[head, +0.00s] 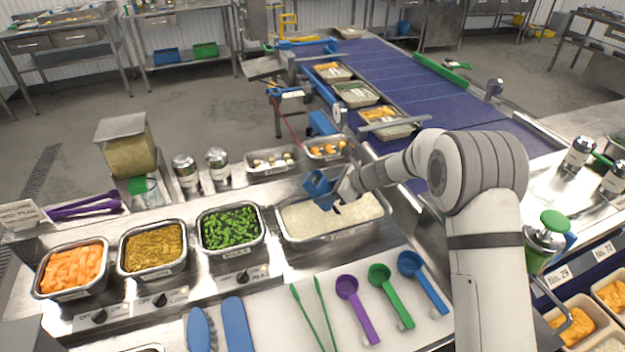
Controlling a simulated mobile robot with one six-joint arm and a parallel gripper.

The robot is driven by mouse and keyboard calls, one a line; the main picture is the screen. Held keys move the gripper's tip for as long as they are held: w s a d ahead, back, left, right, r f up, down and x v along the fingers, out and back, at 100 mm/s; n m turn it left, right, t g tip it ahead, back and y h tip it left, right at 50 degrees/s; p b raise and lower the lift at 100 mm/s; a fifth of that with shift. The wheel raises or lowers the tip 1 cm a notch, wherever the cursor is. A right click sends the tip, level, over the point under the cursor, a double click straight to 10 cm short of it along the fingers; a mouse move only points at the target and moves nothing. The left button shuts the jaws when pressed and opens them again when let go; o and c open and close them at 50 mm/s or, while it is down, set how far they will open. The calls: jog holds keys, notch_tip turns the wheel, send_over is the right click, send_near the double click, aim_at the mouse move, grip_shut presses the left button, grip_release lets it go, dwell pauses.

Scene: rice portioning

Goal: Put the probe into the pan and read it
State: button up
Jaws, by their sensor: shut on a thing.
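The pan (290,238) is a steel tray of white rice set in the counter in the middle of the head view. My gripper (338,192) is over the pan's back part. It is shut on a blue boxy thing, which I take to be the probe (318,187). The probe looks tilted and sits above the rice. Its tip and any display cannot be made out, so I cannot tell if it touches the rice.
Pans of green vegetables (231,228), brown food (152,249) and orange food (72,268) stand to the left. Two small trays (272,161) (327,148) sit behind the rice pan. Scoops (357,309), green tongs (315,313) and blue utensils (237,325) lie on the white board in front. A blue conveyor (425,85) carries filled trays behind.

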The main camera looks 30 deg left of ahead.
notch_tip(320, 180, up, 9)
jog(key=p, duration=0.5)
